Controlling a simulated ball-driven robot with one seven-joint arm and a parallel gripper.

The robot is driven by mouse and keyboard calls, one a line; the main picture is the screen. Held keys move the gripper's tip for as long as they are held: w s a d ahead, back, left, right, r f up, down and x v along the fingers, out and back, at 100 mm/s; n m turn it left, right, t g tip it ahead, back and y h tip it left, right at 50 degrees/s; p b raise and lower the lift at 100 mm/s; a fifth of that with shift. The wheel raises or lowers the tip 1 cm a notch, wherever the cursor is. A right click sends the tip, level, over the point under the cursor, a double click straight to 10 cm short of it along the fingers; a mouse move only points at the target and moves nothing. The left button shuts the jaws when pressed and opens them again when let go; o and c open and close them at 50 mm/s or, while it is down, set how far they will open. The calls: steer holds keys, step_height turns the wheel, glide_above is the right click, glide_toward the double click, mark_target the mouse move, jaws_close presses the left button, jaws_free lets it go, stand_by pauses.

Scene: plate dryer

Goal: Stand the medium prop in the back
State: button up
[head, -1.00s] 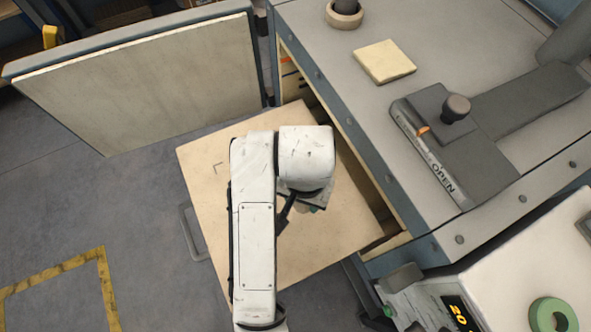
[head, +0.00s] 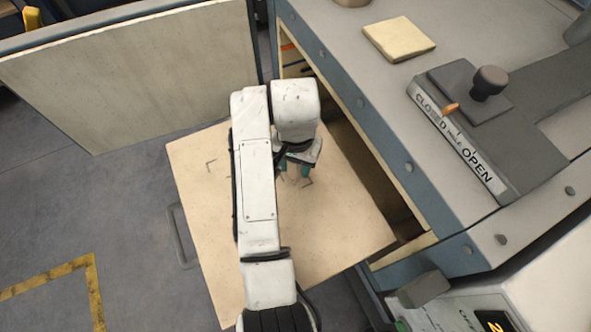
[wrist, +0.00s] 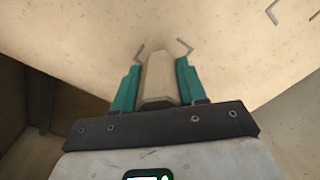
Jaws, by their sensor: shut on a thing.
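A pale, block-like prop (wrist: 158,88) sits between the two teal fingers of my gripper (wrist: 160,70) in the wrist view. The fingers close on its sides. Its far end lies between two grey corner marks (wrist: 184,47) on the pale wooden board (wrist: 90,35). I cannot tell whether its base touches the board. In the head view my gripper (head: 292,170) points down over the board (head: 340,225), near the marks, and my arm hides the prop. The prop's size compared with others cannot be told.
The grey machine body (head: 350,90) rises to the right, with a lever block (head: 470,110) marked OPEN and a pale square pad (head: 399,39) on top. An open door panel (head: 130,75) stands at the left.

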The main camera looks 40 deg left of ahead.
mark_target(295, 171)
steer(key=shift+w+a+f, duration=0.2)
steer(key=shift+f, duration=0.15)
steer(key=shift+f+p, duration=0.3)
steer(key=shift+f, duration=1.3)
steer(key=shift+f, duration=0.2)
steer(key=o, duration=1.2)
steer(key=shift+c, duration=0.2)
step_height(295, 171, up, 12)
steer(key=shift+r, duration=0.2)
